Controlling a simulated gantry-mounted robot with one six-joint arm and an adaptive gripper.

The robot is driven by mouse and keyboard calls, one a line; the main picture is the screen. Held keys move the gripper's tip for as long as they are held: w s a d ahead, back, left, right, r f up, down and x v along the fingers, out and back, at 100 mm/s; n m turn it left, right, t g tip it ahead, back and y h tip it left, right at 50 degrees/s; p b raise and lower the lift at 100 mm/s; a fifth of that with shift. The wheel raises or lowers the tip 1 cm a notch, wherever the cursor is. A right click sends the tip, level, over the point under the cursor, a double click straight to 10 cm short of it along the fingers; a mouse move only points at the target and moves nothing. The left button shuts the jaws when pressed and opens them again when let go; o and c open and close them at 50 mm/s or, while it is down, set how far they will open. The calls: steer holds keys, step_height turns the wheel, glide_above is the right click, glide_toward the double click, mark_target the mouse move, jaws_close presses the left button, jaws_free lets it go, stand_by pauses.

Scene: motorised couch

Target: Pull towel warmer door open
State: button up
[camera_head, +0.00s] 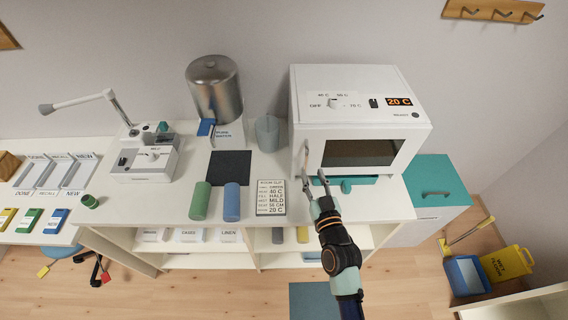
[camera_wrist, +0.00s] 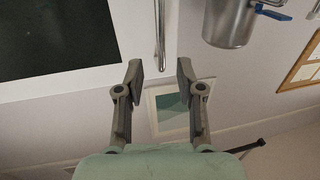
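The towel warmer (camera_head: 416,112) is a white box on the counter, with a dark window (camera_head: 362,153) in its front door. The door looks shut. Its vertical bar handle (camera_head: 306,156) is at the left side of the door; the handle also shows in the wrist view (camera_wrist: 160,35), at top centre. My gripper (camera_head: 316,176) is at the lower left of the door, near the handle's lower end. In the wrist view my gripper (camera_wrist: 160,76) is open and empty, with the handle lined up with the gap between the fingers. Whether the fingertips touch the handle I cannot tell.
A teal tray (camera_head: 350,181) lies beneath the warmer's front. A text card (camera_head: 271,198), a green roll (camera_head: 200,201) and a blue roll (camera_head: 232,202) lie to the left. A steel urn (camera_head: 214,90) stands further back. A teal-topped cabinet (camera_head: 440,178) is at the right.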

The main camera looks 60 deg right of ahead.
mark_target(307, 161)
steer(key=x, duration=0.7)
steer(key=shift+w+d, duration=0.1)
jaws_close()
